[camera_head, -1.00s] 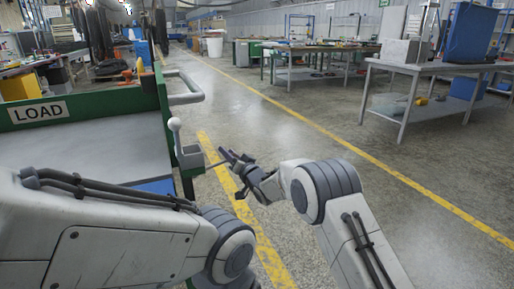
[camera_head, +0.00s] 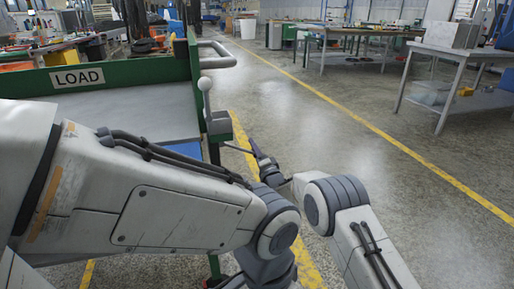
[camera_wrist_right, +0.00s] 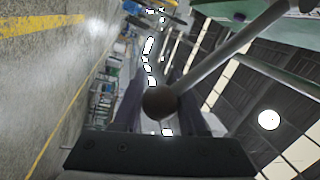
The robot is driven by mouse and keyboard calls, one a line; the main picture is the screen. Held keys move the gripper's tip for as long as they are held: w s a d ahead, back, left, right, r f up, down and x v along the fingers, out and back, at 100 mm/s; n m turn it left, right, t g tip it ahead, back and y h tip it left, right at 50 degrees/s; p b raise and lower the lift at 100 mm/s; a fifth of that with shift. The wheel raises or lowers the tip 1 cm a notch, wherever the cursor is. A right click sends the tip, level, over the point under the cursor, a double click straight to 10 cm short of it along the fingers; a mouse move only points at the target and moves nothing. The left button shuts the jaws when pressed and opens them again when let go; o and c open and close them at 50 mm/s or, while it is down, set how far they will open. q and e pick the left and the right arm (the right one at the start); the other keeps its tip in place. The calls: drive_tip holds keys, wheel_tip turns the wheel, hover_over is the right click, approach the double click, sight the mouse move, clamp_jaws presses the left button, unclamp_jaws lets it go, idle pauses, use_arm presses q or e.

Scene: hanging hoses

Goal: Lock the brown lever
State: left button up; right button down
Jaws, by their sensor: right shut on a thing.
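The brown lever is a thin rod (camera_head: 236,148) reaching right from the grey bracket (camera_head: 218,123) on the green cart's corner, sloping slightly down toward my right gripper (camera_head: 258,150). In the right wrist view its round brown knob (camera_wrist_right: 160,104) sits between the dark fingers of my right gripper (camera_wrist_right: 162,118), which is shut on it. The rod runs up and right from the knob.
The green cart (camera_head: 195,75) with a LOAD sign (camera_head: 78,77) and a looped grey handle (camera_head: 222,58) stands at the left. Grey worktables (camera_head: 470,62) are at the back right. The concrete floor with yellow lines is clear to the right.

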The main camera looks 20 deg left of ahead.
drive_tip(key=shift+f, duration=0.15)
idle(0.3)
drive_tip(key=shift+c, duration=2.3)
unclamp_jaws()
drive_tip(key=shift+a, duration=0.1)
drive_tip(key=p+v, duration=0.3)
drive_tip(key=v, duration=0.7)
drive_tip(key=shift+s, duration=0.1)
